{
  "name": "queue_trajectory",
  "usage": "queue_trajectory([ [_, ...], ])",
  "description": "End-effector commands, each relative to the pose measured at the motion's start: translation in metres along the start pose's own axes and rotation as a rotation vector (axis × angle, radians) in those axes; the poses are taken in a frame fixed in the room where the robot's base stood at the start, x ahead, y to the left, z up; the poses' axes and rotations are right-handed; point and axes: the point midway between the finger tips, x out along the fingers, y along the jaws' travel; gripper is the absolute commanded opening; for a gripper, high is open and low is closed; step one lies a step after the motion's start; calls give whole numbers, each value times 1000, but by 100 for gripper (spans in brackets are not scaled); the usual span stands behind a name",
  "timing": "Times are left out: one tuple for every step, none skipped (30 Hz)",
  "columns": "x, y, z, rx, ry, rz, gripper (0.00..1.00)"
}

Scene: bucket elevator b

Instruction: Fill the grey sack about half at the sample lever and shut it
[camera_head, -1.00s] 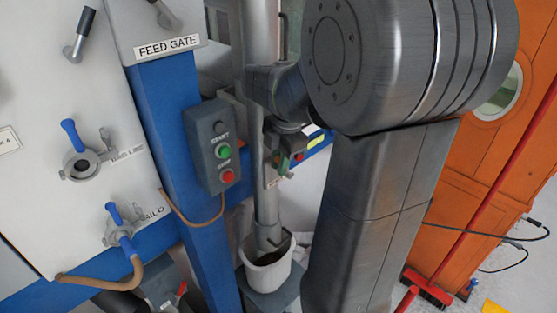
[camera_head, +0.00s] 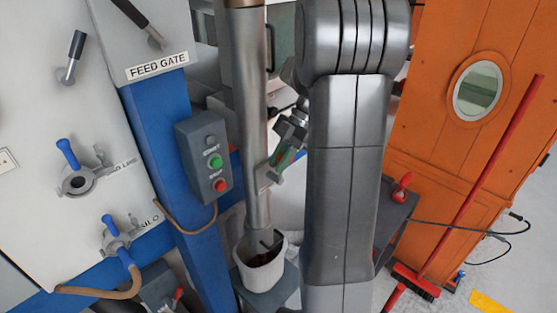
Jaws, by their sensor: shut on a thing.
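The grey sack (camera_head: 261,273), pale and open at the top, stands upright under the lower end of the steel pipe (camera_head: 256,120). The pipe's end dips into its mouth. The inside is dark, and I cannot tell the fill level. My gripper (camera_head: 283,157) is beside the pipe, above and right of the sack, partly hidden by my arm. It is shut on a small green-marked part beside the pipe, which appears to be the sample lever. A small plate (camera_head: 270,178) is on the pipe just below it.
A grey stand (camera_head: 268,297) is under the sack. Left is a button box (camera_head: 205,158) with green and red buttons on a blue post. Blue-handled valves (camera_head: 78,180) are on the white panel. An orange door (camera_head: 465,140) and a red broom (camera_head: 480,180) are at right.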

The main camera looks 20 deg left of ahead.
Motion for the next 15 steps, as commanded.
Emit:
queue_trajectory([
  [-1,0,0,1,2,1,0],
  [-1,0,0,1,3,1,0],
  [-1,0,0,1,4,0,0],
  [-1,0,0,1,4,0,0],
  [-1,0,0,1,4,0,0],
  [0,0,0,1,4,0,0],
  [0,0,0,1,3,0,0],
  [0,0,0,1,3,0,0],
  [0,0,0,1,3,0,0],
  [0,0,0,1,3,0,0],
  [0,0,0,1,3,0,0],
  [0,0,0,1,3,0,24],
  [0,0,0,1,3,0,30],
  [0,0,0,1,3,0,36],
  [0,0,0,1,3,0,37],
])
